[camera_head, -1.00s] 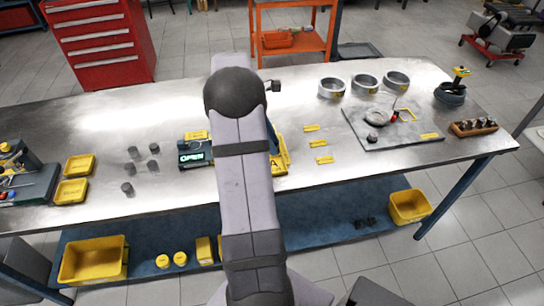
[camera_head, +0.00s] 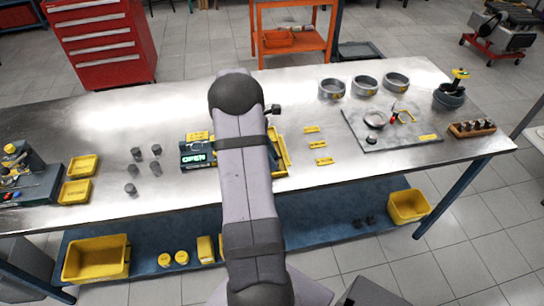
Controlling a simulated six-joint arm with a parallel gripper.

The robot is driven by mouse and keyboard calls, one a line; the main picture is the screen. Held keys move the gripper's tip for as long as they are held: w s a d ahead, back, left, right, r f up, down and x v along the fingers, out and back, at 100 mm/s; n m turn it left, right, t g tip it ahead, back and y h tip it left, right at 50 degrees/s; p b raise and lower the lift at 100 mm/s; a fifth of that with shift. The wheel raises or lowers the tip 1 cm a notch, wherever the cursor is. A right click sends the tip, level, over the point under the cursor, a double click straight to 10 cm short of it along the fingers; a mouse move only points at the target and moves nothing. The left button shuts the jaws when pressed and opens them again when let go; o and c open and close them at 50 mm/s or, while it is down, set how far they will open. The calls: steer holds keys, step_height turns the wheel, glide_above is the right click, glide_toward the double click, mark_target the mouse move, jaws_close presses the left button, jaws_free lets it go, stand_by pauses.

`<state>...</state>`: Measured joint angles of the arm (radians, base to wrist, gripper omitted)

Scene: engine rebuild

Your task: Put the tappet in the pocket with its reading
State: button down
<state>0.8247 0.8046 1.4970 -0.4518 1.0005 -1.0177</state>
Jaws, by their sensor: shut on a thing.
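Several small dark grey cylinders (camera_head: 136,153), which look like tappets, stand on the left half of the metal bench. A small dark gauge box (camera_head: 197,155) near the middle shows "OPEN" in green on its display. A yellow tray (camera_head: 281,163) stands just right of it, mostly hidden behind my arm; its pockets cannot be made out. My arm reaches up the middle of the picture. My gripper is hidden behind it, so its jaws and anything in them do not show.
Yellow labels (camera_head: 319,145) lie right of my arm. A grey plate (camera_head: 400,143) with small parts, metal rings (camera_head: 365,85) and a wooden block (camera_head: 471,129) occupy the right side. Yellow bins (camera_head: 83,165) and a bench device (camera_head: 28,183) are at the left.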

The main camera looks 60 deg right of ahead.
steer(key=shift+f, duration=0.1)
steer(key=c, duration=1.7)
jaws_free()
steer(key=shift+c, duration=0.2)
steer(key=shift+r, duration=0.2)
steer(key=b+v, duration=0.3)
steer(key=v, duration=0.9)
steer(key=shift+b, duration=0.3)
